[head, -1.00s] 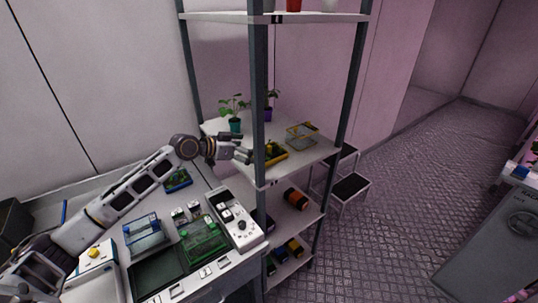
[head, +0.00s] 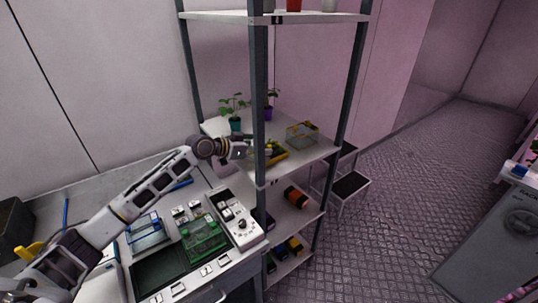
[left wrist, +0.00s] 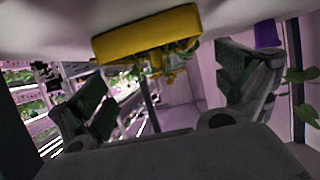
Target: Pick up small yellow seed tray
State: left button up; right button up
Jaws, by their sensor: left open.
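The small yellow seed tray (head: 281,158), with green seedlings in it, sits on the middle shelf (head: 240,152) behind the front post. In the left wrist view the yellow tray (left wrist: 148,32) shows upside down at the top, its seedlings hanging downward in the picture. My left gripper (head: 262,151) is at the tray's left side, partly hidden by the post. In the left wrist view my left gripper (left wrist: 165,92) is open, its dark green pads apart on either side of the tray in the picture. I cannot tell whether they touch it. My right gripper is not in view.
The grey front post (head: 259,95) stands close to my gripper. Potted plants (head: 235,125) stand at the shelf's back, and a clear yellow-edged box (head: 302,135) is right of the tray. A control panel (head: 236,218) and green box (head: 204,240) are on the bench.

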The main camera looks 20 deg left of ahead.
aim_at(269, 147)
pick_arm(q)
jog(key=shift+p+x, duration=0.65)
jog(key=shift+x, duration=1.95)
jog(key=shift+s, duration=0.1)
jog(key=shift+c, duration=0.4)
jog(key=c, duration=0.8)
jog(key=shift+r+b, duration=0.55)
jog(key=shift+r, duration=4.45)
